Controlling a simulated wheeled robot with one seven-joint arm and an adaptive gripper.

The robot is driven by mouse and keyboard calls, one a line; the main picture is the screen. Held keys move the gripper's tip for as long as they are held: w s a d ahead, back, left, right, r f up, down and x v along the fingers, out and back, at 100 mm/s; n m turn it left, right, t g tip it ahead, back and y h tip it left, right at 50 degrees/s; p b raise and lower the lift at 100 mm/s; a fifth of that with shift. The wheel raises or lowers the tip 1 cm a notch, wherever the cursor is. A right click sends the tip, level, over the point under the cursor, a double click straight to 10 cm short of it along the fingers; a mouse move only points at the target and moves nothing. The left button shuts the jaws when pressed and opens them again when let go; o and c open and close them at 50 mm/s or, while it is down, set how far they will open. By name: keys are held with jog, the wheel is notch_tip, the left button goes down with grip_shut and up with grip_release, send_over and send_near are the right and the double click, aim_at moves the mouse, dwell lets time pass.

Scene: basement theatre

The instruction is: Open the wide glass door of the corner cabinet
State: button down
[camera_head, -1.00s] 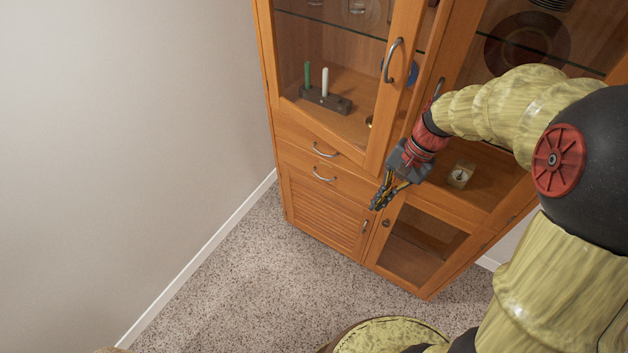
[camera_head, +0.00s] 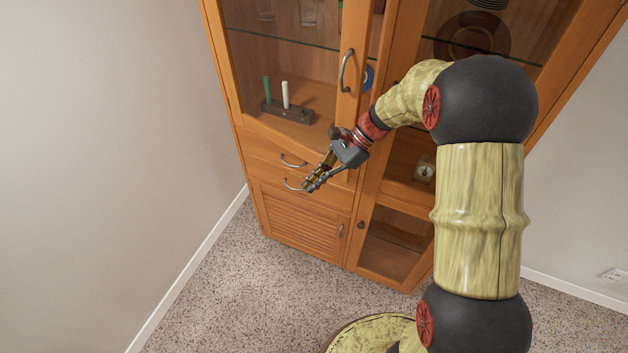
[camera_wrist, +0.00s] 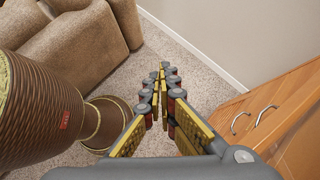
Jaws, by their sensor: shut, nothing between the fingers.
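The wooden corner cabinet (camera_head: 300,222) stands against the walls. Its upper left glass door (camera_head: 288,118) has a curved metal handle (camera_head: 346,70) near its right edge. This door looks slightly ajar, with a gap along its right side where a blue item (camera_head: 367,77) shows. A second upper glass panel (camera_head: 520,28) is to the right, partly hidden by my arm. My gripper (camera_head: 312,186) is shut and empty, below and left of the handle, in front of the drawers and apart from the handle. In the wrist view its fingertips (camera_wrist: 163,72) point over open carpet.
Two drawer handles (camera_head: 293,161) are close to my gripper; they also show in the wrist view (camera_wrist: 262,115). A louvred door (camera_head: 300,213) is below. Behind the glass stands a candle holder (camera_head: 288,110). A brown sofa (camera_wrist: 75,45) is across the carpet. The carpet (camera_head: 235,285) at left is clear.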

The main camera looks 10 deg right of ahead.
jog(key=s+a+f, duration=0.1)
jog(key=a+f, duration=0.3)
jog(key=a, duration=0.4)
jog(key=shift+f, duration=0.2)
jog(key=shift+s+a, duration=0.1)
dwell(1.3)
